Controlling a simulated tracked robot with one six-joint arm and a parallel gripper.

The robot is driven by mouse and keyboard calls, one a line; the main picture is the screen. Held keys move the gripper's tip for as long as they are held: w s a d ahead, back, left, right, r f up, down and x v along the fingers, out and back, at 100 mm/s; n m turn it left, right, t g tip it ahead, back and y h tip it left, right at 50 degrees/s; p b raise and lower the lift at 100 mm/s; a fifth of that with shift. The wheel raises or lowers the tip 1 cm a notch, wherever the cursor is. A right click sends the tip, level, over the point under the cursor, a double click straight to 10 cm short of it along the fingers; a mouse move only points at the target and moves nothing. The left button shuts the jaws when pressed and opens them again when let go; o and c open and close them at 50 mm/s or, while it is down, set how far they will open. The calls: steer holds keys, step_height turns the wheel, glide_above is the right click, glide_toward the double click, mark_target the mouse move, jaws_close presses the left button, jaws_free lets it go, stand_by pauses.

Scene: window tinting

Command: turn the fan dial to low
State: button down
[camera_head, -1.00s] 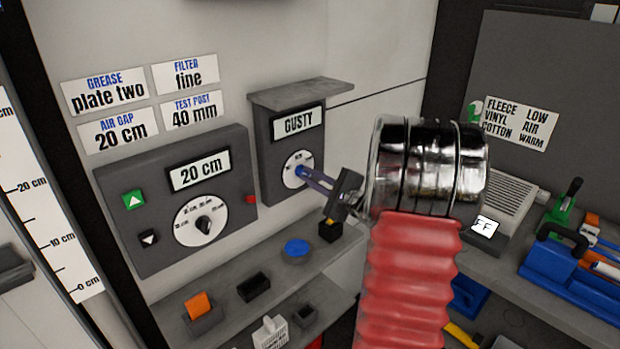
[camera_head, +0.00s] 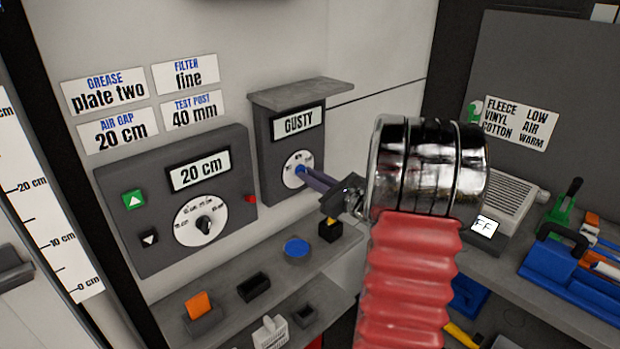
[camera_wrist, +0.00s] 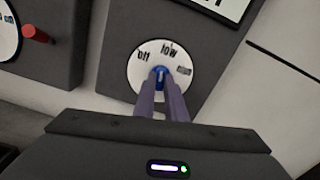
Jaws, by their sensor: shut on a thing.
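The fan dial (camera_head: 293,180) is a white disc with a blue knob on a grey box (camera_head: 268,160) whose display reads "GUSTY". The dial also shows in the wrist view (camera_wrist: 138,75), with "off" at left, "low" near the top and a third, blurred word at right. My gripper (camera_head: 303,172) is shut on the blue knob (camera_wrist: 160,71), one purple finger on each side. In the wrist view a pale mark on the knob points roughly up, close to "low". The fingers hide the lower part of the dial.
A grey panel (camera_head: 150,236) reading "20 cm" with its own dial and a red knob (camera_head: 250,199) stands left of the fan box. A ledge (camera_head: 251,79) overhangs the box. Shelves below hold a blue disc (camera_head: 296,248), a yellow-black block (camera_head: 330,230) and an orange piece (camera_head: 198,305).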

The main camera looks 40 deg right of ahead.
steer(key=shift+f+m, duration=0.25)
steer(key=shift+m, duration=0.95)
steer(key=c, duration=1.8)
jaws_free()
steer(key=shift+r, duration=0.15)
steer(key=s, duration=1.4)
steer(key=shift+d, duration=0.2)
